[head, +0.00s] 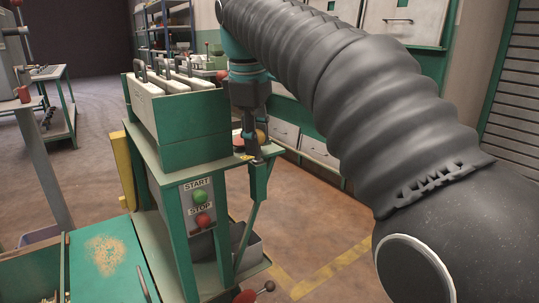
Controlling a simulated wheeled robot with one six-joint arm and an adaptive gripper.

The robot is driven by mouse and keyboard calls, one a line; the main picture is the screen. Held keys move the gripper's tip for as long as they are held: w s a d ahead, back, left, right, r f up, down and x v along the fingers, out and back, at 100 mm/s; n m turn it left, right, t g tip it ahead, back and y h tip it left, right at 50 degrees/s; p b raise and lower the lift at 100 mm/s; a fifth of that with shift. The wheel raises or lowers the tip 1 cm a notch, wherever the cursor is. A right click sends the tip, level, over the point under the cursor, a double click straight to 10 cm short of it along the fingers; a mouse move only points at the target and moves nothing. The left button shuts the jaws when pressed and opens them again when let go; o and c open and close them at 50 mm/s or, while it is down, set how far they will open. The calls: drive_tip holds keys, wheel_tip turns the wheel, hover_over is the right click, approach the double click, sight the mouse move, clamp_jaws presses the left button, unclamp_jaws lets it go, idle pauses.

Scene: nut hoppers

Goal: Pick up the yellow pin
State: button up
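My gripper (252,152) points down beside the right end of the green hopper stand. Its dark fingers end close to the ledge below the hopper. A small yellow piece (246,157), perhaps the yellow pin, shows right at the fingertips. It is too small to tell whether the fingers hold it, touch it or only stand over it. A yellow-orange ball-like knob (261,136) shows just right of the fingers, partly hidden by them. Whether the fingers are open or shut is unclear at this size.
The green hopper (190,150) with pale handled lids stands left of the gripper. Below are a green START button (199,196) and a red STOP button (202,221). A grey bin (248,250) sits low under the ledge. Open floor (320,225) lies to the right.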

clamp_jaws()
